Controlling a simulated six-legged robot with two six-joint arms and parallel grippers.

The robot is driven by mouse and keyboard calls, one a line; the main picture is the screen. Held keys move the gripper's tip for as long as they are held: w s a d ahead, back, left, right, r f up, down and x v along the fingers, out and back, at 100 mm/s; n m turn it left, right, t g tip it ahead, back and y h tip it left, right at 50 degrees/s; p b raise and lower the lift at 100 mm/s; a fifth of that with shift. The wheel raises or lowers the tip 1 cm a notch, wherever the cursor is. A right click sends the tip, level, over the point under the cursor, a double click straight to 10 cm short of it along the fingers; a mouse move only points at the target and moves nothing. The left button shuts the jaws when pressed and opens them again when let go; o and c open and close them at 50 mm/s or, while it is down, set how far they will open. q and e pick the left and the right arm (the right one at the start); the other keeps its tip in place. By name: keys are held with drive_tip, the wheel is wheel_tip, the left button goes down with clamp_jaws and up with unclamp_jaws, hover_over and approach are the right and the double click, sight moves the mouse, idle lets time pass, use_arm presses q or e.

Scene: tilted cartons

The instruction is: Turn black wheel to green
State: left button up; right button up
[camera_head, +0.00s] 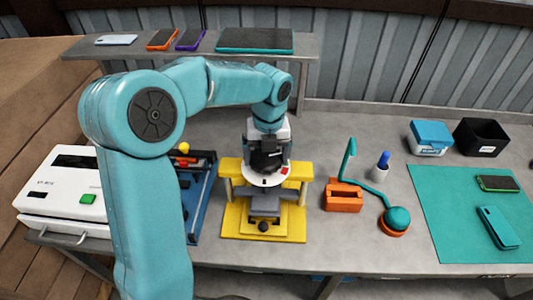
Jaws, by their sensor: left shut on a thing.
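A yellow press-like fixture (235,170) stands on the grey bench near the middle of the view. On its top is a white round dial (249,179) with a red mark (285,170) at its right edge; a small green mark at its front is hard to make out. My left gripper (265,163) points down from above onto the dial's centre and is shut on the black wheel there. The fingers and the wheel are both dark and hard to tell apart, so the wheel's heading is unclear. My right gripper is not in view.
A white machine with a green button (87,199) and a blue frame (205,200) stand to the left. An orange block (343,196) and a teal ball on an orange base (396,220) stand to the right. A teal mat (455,215) holds phones. A shelf (190,46) runs behind.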

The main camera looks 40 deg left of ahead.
sight(268, 157)
use_arm(q)
drive_tip(key=shift+w+a+r, duration=0.1)
drive_tip(key=shift+r, duration=0.05)
drive_tip(key=o, duration=0.8)
drive_tip(key=shift+c, duration=0.2)
wheel_tip(268, 157, up, 16)
drive_tip(key=shift+w+d+r, duration=0.15)
drive_tip(key=shift+d, duration=0.05)
